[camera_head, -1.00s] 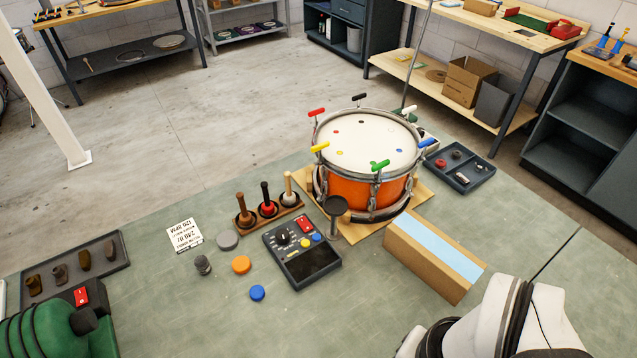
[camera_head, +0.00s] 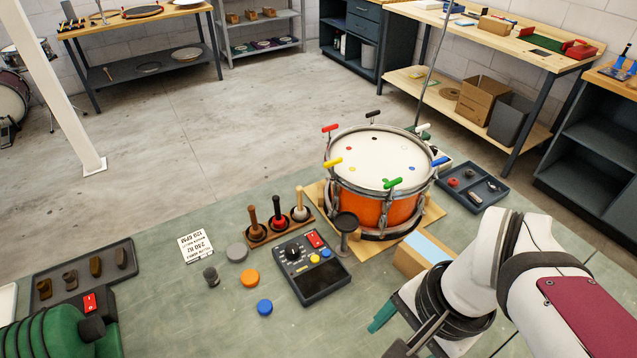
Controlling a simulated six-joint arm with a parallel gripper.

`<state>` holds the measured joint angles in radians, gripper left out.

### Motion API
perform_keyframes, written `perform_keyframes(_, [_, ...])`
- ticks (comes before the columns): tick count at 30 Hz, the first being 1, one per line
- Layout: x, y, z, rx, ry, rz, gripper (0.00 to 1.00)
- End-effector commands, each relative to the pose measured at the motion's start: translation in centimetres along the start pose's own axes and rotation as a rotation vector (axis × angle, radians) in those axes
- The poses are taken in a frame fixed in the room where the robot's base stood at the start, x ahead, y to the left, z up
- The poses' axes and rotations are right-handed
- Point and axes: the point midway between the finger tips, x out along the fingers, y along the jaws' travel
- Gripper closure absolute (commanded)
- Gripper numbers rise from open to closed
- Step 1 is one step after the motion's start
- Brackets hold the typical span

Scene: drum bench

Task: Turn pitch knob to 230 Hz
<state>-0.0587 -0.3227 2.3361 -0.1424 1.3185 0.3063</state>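A dark control box (camera_head: 318,285) lies on the bench left of and in front of the drum. It has a black round knob (camera_head: 293,253) at its upper left, with a pale mark on it. The scale around the knob is too small to read. A red switch (camera_head: 317,238) and yellow and blue buttons sit beside the knob. The box's dark lower panel shows no readable figures. My gripper (camera_head: 390,334) is at the lower right, to the right of the box and apart from it. One teal fingertip shows; the rest is partly hidden by the wrist and the frame edge.
An orange drum (camera_head: 372,208) with coloured handles stands behind the box. A black round-topped stand (camera_head: 346,226) is close by the box's right edge. Mallets (camera_head: 277,220) stand in a wooden rack behind it. A white card (camera_head: 196,245), inverted, and coloured discs lie left. A cardboard box (camera_head: 410,262) is right.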

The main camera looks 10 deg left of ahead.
Motion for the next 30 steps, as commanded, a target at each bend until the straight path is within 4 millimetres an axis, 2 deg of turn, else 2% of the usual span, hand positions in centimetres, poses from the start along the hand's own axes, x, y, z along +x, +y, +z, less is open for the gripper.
perform_keyframes(1, [0.1,-4.0,-1.9,0.108,-0.015,-0.018,0.27])
perform_keyframes(2, [0.3,-6.8,-3.1,0.195,-0.023,-0.036,0.27])
perform_keyframes(3, [1.0,-10.4,-4.5,0.31,-0.037,-0.058,0.27])
perform_keyframes(6, [3.9,-18.5,-6.9,0.575,-0.079,-0.101,0.27])
perform_keyframes(9, [6.9,-23.9,-7.9,0.769,-0.119,-0.126,0.27])
perform_keyframes(10, [7.7,-25.0,-8.1,0.81,-0.129,-0.129,0.27])
perform_keyframes(13, [9.1,-26.9,-8.3,0.889,-0.147,-0.138,0.27])
perform_keyframes(17, [11.1,-27.4,-8.1,0.904,-0.15,-0.136,0.27])
perform_keyframes(24, [18.1,-28.6,-7.7,0.902,-0.149,-0.135,0.27])
perform_keyframes(30, [22.6,-29.5,-7.4,0.901,-0.148,-0.138,0.27])
